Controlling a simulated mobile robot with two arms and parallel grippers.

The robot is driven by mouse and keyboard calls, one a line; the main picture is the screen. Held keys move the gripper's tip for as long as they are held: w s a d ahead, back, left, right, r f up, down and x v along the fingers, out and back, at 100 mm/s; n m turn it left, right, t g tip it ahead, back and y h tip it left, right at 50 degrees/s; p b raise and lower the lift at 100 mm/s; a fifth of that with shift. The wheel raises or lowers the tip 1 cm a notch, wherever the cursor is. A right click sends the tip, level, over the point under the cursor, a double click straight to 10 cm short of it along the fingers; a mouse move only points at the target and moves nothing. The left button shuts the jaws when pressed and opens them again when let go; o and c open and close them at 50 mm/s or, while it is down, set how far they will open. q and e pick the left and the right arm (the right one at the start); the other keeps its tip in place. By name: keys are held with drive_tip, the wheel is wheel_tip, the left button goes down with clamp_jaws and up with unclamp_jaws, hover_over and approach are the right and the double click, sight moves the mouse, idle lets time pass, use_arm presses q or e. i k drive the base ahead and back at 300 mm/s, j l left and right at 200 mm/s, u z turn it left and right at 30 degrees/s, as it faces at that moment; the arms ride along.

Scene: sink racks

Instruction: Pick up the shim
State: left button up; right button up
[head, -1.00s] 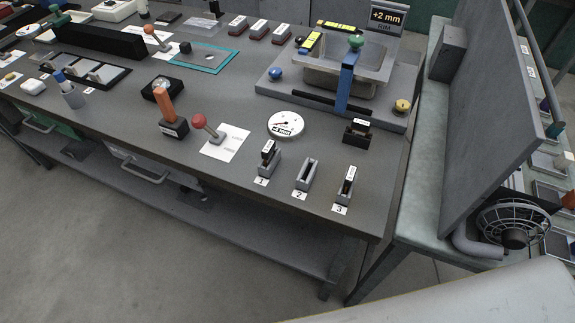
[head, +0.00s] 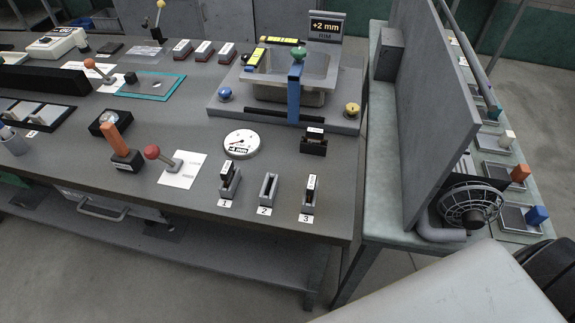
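No object is plainly marked as the shim. Near the table's front right edge stand numbered slotted holders. Holder 1 (head: 228,190) holds an upright dark plate with a white label (head: 226,172). Holder 2 (head: 268,190) looks empty. Holder 3 (head: 309,206) holds another upright labelled plate (head: 311,184). A dark block with a white label (head: 314,141) stands behind them. The small labels are too small to read. Neither of my grippers is in view.
A round white dial gauge (head: 241,144) lies behind the holders. A grey fixture (head: 225,107) with a blue clamp (head: 293,88) and a "+2 mm" display (head: 325,27) is at the back. A red-knobbed lever (head: 152,153) stands left. A tall grey panel (head: 425,110) borders the right.

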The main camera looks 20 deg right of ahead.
sight(315, 135)
drive_tip(key=j+z, duration=0.1)
drive_tip(key=z, duration=0.3)
drive_tip(key=i+j+z, duration=0.1)
drive_tip(key=z, duration=0.3)
drive_tip(key=j+z, duration=0.15)
drive_tip(key=z, duration=0.25)
